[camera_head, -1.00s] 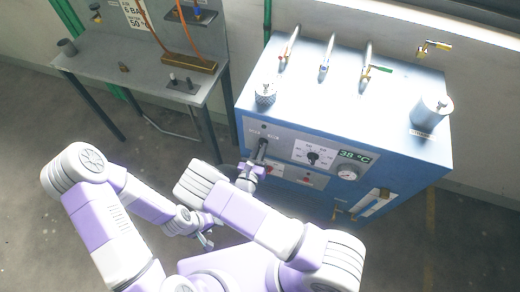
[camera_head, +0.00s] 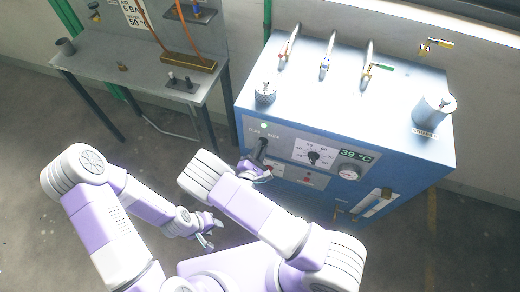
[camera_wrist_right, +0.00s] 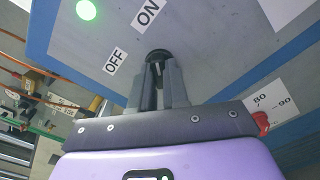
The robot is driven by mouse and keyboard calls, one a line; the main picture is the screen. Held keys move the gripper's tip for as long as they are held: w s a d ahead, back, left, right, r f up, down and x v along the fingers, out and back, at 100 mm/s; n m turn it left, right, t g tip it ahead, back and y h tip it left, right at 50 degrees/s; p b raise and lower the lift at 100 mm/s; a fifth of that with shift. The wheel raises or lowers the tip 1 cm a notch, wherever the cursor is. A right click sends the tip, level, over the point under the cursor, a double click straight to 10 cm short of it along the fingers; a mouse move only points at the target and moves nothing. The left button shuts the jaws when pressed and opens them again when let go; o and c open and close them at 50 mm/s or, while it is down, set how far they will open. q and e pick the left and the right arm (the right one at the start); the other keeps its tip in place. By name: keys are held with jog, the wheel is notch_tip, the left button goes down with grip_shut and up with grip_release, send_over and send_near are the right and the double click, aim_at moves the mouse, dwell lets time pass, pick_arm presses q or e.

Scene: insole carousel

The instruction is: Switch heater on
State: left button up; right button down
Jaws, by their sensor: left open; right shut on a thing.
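The heater is a blue cabinet (camera_head: 400,150) with a front panel. Its black switch (camera_head: 262,146) is at the panel's left end. In the right wrist view the switch knob (camera_wrist_right: 158,55) sits by the OFF label (camera_wrist_right: 115,61) and ON label (camera_wrist_right: 148,13). My right gripper (camera_wrist_right: 158,76) is shut on the knob, one finger on each side; the fingers hide part of it. A green lamp (camera_wrist_right: 86,10) is lit, and it also shows in the head view (camera_head: 264,126). The display (camera_head: 355,155) reads about 39 °C. My left gripper (camera_head: 211,232) is open and empty, low and left of the cabinet.
A black dial (camera_head: 313,157) and a round gauge (camera_head: 348,173) are right of the switch. A red knob (camera_wrist_right: 262,119) is close to the right gripper. Taps and a metal canister (camera_head: 432,108) stand on top. A grey workbench (camera_head: 125,72) stands left.

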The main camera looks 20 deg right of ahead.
jog(key=shift+f+m, duration=0.1)
jog(key=shift+m, duration=0.5)
jog(key=c, duration=1.1)
grip_release()
jog(key=v, duration=0.7)
jog(key=shift+s+a, duration=0.2)
jog(key=shift+s, duration=0.05)
